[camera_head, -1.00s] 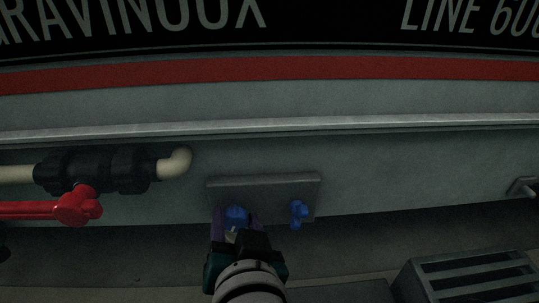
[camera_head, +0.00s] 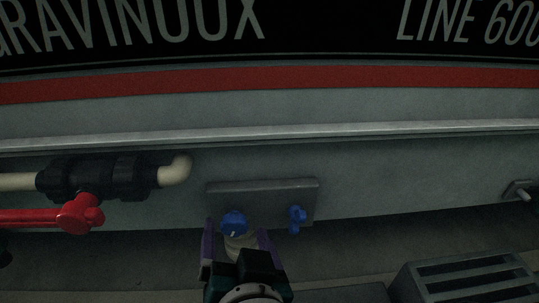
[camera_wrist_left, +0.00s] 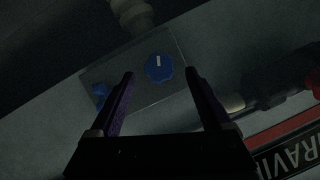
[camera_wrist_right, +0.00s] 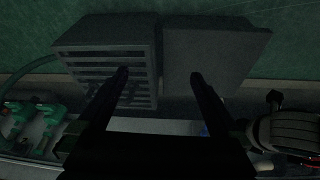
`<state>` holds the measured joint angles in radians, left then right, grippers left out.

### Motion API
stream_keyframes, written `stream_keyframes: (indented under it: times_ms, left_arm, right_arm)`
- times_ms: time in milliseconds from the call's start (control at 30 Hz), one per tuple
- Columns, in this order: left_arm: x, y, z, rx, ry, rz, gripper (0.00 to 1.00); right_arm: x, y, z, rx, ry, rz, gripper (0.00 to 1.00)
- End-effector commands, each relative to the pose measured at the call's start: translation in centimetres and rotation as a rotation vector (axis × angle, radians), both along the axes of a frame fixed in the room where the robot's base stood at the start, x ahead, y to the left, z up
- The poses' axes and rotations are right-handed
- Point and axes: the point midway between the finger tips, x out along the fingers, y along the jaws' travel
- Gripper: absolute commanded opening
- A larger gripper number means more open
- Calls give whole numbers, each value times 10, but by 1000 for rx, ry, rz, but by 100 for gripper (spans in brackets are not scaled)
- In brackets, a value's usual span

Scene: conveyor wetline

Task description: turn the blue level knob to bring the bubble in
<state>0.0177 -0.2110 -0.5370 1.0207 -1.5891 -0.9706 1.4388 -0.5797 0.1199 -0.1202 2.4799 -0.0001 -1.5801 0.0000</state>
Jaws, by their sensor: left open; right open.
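A round, lobed blue knob (camera_head: 234,223) with a white mark sits at the left of a grey plate (camera_head: 262,190) on the machine's side. My left gripper (camera_head: 238,240) is open, with its purple fingers either side of the knob and a little short of it. In the left wrist view the knob (camera_wrist_left: 159,68) shows between the fingertips, apart from both, its white mark near the top. A second blue knob (camera_head: 297,217), winged, sits at the plate's right. My right gripper (camera_wrist_right: 160,75) is open and empty. No bubble can be made out.
A red-handled valve (camera_head: 80,213) on a black and cream pipe is left of the plate. A slatted grey box (camera_head: 470,278) stands at the lower right. In the right wrist view, a plain grey box (camera_wrist_right: 215,55) is beside the slatted one, with green valves (camera_wrist_right: 35,120) at left.

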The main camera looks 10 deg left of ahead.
Motion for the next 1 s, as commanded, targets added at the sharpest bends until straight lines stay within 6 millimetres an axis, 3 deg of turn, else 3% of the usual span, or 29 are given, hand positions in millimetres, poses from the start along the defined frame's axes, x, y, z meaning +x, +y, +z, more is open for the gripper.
stream_keyframes:
  times_ms: [100, 300, 467, 767, 867, 1000]
  left_arm:
    - [-23, -11, 15, -2, 3, -1, 81]
    - [-53, -25, 25, -2, 1, -1, 81]
    - [-63, -29, 28, -1, 0, -1, 81]
    - [-64, -30, 28, -2, -1, 1, 81]
    - [-67, -19, 26, -2, 23, 37, 81]
    - [-87, 29, 16, -18, 171, 198, 81]
  right_arm:
    - [0, -1, 18, -3, 1, 1, 100]
    - [0, -1, 31, -3, 1, 2, 100]
    - [0, -1, 33, -3, 1, 2, 100]
    - [0, -1, 33, -3, 1, 2, 100]
    - [0, -1, 33, -3, 1, 1, 100]
    - [0, -1, 33, -1, 1, 1, 100]
